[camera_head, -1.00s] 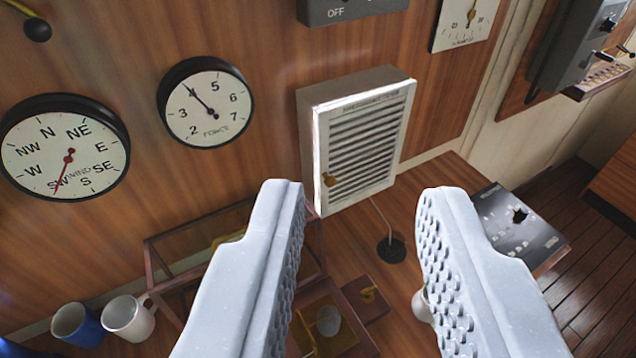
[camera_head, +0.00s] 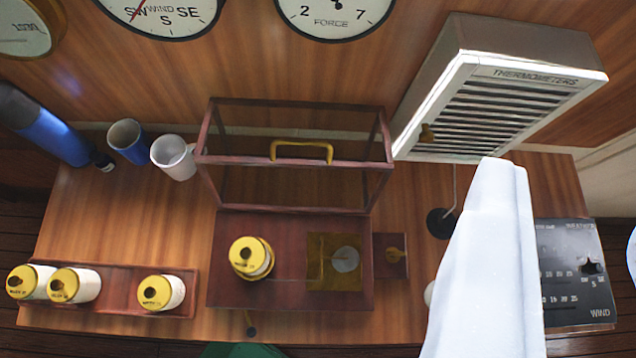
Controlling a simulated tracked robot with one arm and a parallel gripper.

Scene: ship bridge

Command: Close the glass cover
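The glass cover (camera_head: 290,164) is a clear box with a dark red wooden frame and a brass handle (camera_head: 302,150) on its near top edge. It stands swung up behind its dark red base (camera_head: 225,285), so it is open. On the base are a yellow-lidded jar (camera_head: 251,257) and a brass plate (camera_head: 322,283) with a pale round piece. My gripper (camera_head: 570,198) is open and empty, to the right of the cover. Its left finger crosses the lower right of the view, and only a sliver of its right finger shows at the right edge.
A white louvred thermometer box (camera_head: 505,105) is on the wall right of the cover. Two mugs (camera_head: 174,158) and a blue bottle (camera_head: 50,135) stand at left. A wooden rack (camera_head: 115,298) holds yellow-lidded jars. A black wind panel (camera_head: 570,270) lies at right.

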